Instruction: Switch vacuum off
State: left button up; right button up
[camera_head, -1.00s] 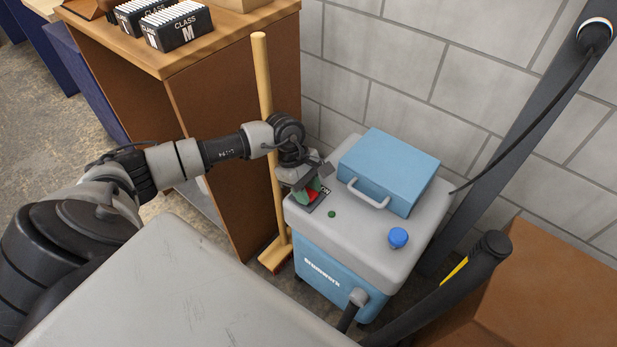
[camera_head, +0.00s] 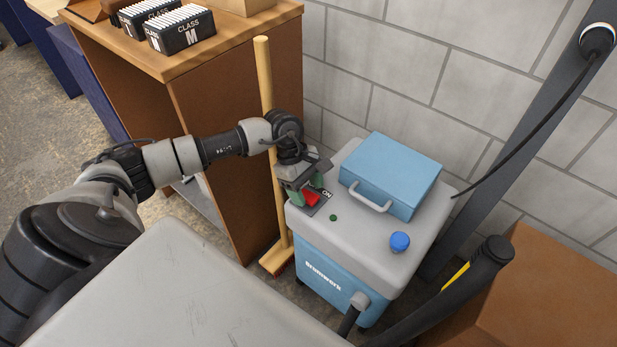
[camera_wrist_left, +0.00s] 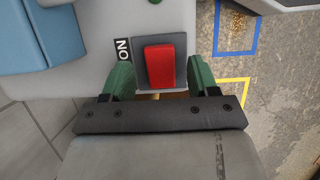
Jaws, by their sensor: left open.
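The vacuum (camera_head: 325,277) is a light blue box with a grey top, standing against the wall. Its red rocker switch (camera_head: 312,200) sits on a dark plate at the top's left corner, beside an ON label (camera_head: 327,194). My left gripper (camera_head: 307,189) is just over the switch, open and empty. In the left wrist view, the red switch (camera_wrist_left: 161,66) lies between the green fingers of my left gripper (camera_wrist_left: 160,76), with a gap on each side. The ON label (camera_wrist_left: 122,58) is left of it there. I cannot tell the height above the switch. My right gripper is not in view.
A blue case (camera_head: 391,170) with a handle lies on the vacuum's top, near a blue knob (camera_head: 400,241) and a small green light (camera_head: 333,218). A broom (camera_head: 267,110) stands between the vacuum and a wooden cabinet (camera_head: 225,120). A hose (camera_head: 450,290) runs at right.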

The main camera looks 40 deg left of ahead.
pick_arm(q)
jog(key=v, duration=0.4)
jog(key=p+v, duration=0.1)
jog(key=v, duration=0.4)
jog(key=shift+r, duration=0.1)
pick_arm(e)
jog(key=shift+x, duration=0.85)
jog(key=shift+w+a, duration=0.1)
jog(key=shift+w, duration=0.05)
